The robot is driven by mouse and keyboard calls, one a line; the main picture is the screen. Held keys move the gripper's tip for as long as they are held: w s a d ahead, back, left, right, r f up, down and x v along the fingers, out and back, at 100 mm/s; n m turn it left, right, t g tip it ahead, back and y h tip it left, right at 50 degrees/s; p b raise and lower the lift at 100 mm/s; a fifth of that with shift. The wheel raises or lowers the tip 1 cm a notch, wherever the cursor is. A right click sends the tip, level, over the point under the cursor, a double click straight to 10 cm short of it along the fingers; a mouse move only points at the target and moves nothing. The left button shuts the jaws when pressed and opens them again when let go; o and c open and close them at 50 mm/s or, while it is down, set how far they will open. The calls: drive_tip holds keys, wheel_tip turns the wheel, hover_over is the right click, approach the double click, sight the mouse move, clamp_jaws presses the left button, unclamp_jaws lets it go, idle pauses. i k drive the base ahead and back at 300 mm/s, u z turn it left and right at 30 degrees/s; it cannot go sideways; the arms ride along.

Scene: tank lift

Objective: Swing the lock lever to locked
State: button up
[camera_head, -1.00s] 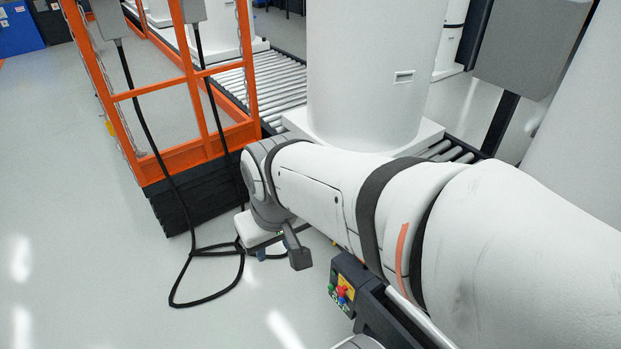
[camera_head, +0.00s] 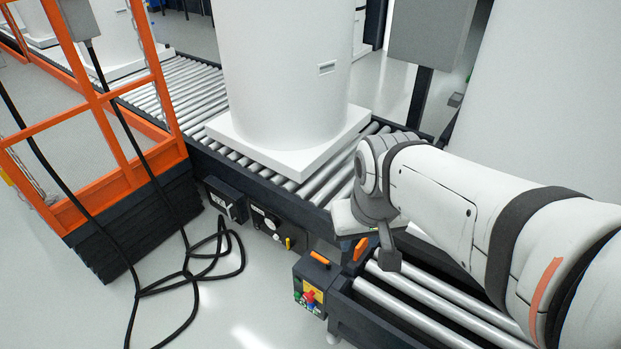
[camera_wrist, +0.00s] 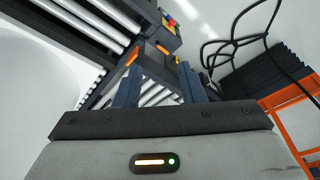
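Two small orange pieces show at the conveyor gap, and I cannot tell for sure which is the lock lever. One orange piece (camera_head: 361,248) stands upright at the end of the near roller section, and the other orange piece (camera_head: 320,257) lies slanted on top of the button box (camera_head: 311,288). In the wrist view they show as an orange piece (camera_wrist: 133,55) and another orange piece (camera_wrist: 163,48), beyond my fingers. My gripper (camera_wrist: 160,80) is open, its two dark fingers apart with nothing held. In the head view its fingertips are hidden behind my wrist.
A white tank (camera_head: 284,80) stands on a square base on the roller conveyor (camera_head: 190,98). A yellow knob (camera_head: 288,242) is on the conveyor's side panel. Black cable (camera_head: 215,250) loops over the floor. An orange frame (camera_head: 140,170) stands left. Near rollers (camera_head: 420,310) lie under my arm.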

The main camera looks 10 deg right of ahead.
sight(328, 264)
drive_tip(key=z, duration=0.1)
drive_tip(key=k, duration=1.1)
drive_tip(key=u, duration=0.55)
drive_tip(key=i, duration=1.55)
drive_tip(key=z, duration=0.5)
